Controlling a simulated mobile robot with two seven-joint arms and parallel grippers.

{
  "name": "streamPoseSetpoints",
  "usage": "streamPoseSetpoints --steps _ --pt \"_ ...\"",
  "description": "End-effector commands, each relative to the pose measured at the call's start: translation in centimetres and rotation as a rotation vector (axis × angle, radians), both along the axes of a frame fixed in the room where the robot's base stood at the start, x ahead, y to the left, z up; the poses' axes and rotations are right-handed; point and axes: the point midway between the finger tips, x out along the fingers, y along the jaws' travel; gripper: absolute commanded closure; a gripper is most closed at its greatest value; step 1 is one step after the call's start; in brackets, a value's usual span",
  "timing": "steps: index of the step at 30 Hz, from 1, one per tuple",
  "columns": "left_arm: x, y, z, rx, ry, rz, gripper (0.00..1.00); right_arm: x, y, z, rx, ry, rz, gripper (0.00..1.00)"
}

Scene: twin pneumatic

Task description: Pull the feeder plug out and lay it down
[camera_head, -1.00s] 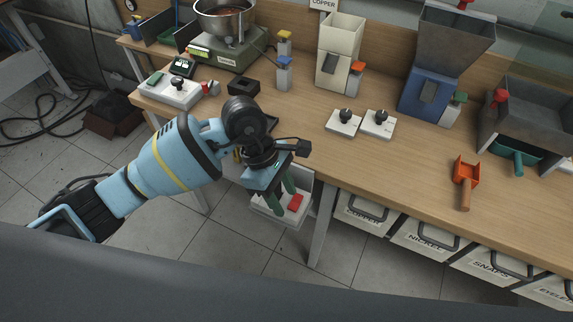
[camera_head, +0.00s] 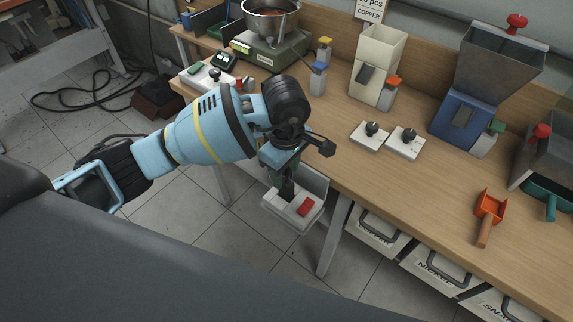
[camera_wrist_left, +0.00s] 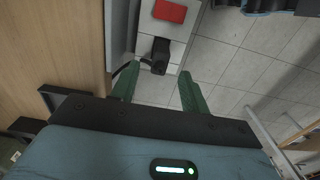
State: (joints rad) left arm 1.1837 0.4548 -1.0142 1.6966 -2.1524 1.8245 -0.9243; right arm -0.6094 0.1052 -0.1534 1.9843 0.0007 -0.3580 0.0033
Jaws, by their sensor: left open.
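The feeder plug (camera_head: 286,193) is a black block standing in a white socket box (camera_head: 275,207) with a red rocker switch (camera_head: 305,208), below the table's front edge. My left gripper (camera_head: 284,180) points down over the plug, its green fingers partly hidden by the wrist. In the left wrist view the gripper (camera_wrist_left: 158,70) is open. The black plug (camera_wrist_left: 160,56) shows between and just beyond the two fingertips, with clear gaps. The red switch (camera_wrist_left: 170,11) is past it on the white box (camera_wrist_left: 144,25). My right gripper is not in view.
The wooden table (camera_head: 400,185) has clear surface near its front. Two white knob boxes (camera_head: 369,136), an orange scoop (camera_head: 490,205) and several hoppers stand on it. A table leg (camera_head: 333,236) stands right of the socket box.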

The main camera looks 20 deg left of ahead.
Motion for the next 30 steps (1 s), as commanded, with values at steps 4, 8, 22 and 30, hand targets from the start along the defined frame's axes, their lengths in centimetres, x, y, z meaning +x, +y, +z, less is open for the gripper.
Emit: streamPoseSetpoints --steps 4,8,22,30 --pt "-0.1 0.0 -2.4 0.001 0.005 0.001 0.55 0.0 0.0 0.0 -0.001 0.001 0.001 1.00" --pt "-0.1 0.0 -4.2 0.000 0.004 0.001 0.55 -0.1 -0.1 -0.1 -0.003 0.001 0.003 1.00" --pt "0.0 0.0 -6.3 -0.001 0.000 0.000 0.55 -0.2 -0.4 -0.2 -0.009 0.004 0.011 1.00" --pt "0.0 0.0 -6.3 0.000 0.000 0.000 0.77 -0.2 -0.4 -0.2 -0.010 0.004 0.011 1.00"
